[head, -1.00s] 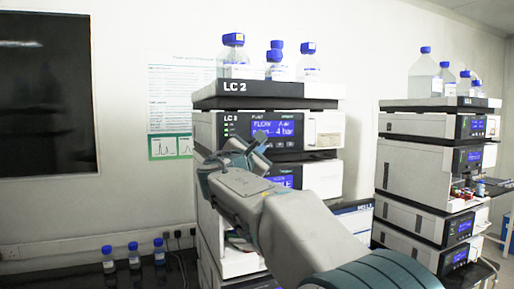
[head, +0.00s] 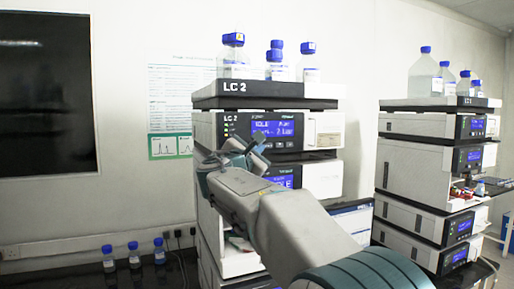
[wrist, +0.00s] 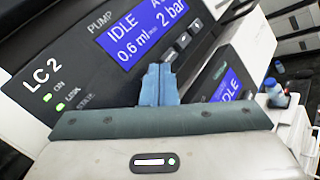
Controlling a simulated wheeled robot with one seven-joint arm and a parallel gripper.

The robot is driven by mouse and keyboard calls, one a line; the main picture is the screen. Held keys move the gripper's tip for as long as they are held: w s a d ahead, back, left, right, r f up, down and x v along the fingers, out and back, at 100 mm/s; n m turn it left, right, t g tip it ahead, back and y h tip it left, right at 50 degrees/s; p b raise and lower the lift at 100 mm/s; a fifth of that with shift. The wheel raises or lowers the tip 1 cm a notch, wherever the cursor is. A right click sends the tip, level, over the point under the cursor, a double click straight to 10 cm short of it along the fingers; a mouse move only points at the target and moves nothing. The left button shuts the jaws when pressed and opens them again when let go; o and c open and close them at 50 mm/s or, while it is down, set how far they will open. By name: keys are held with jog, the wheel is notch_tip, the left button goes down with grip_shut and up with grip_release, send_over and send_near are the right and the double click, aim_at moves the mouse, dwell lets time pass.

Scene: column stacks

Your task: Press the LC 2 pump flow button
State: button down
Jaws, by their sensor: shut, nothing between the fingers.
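The LC 2 pump module (head: 228,146) is in the upper part of the centre stack, with its front facing me. Its blue display (head: 287,128) reads IDLE; in the wrist view the display (wrist: 140,30) reads IDLE, 0.6 ml/min and 2 bar. Small dark buttons (head: 280,145) sit below the display in the head view. My gripper (head: 260,137) is shut and empty in front of the pump's panel. In the wrist view its blue fingertips (wrist: 160,70) are just below the display and hide part of the panel there. I cannot tell whether they touch it.
Blue-capped bottles (head: 233,55) stand on top of the LC 2 stack. Another module with a blue display (head: 284,181) is below the pump. A second instrument stack (head: 415,165) stands at the right. Small bottles (head: 134,255) stand on the dark bench at the left.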

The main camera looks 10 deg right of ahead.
jog(key=shift+s+d+b, duration=0.2)
jog(key=shift+s+b, duration=0.35)
jog(key=shift+s, duration=0.25)
jog(key=shift+s, duration=0.1)
jog(key=s+b, duration=0.1)
jog(key=s, duration=0.1)
jog(key=s+d+b, duration=0.1)
jog(key=s, duration=0.1)
jog(key=shift+s+d+b, duration=0.15)
jog(key=shift+s+b, duration=0.15)
dwell(0.3)
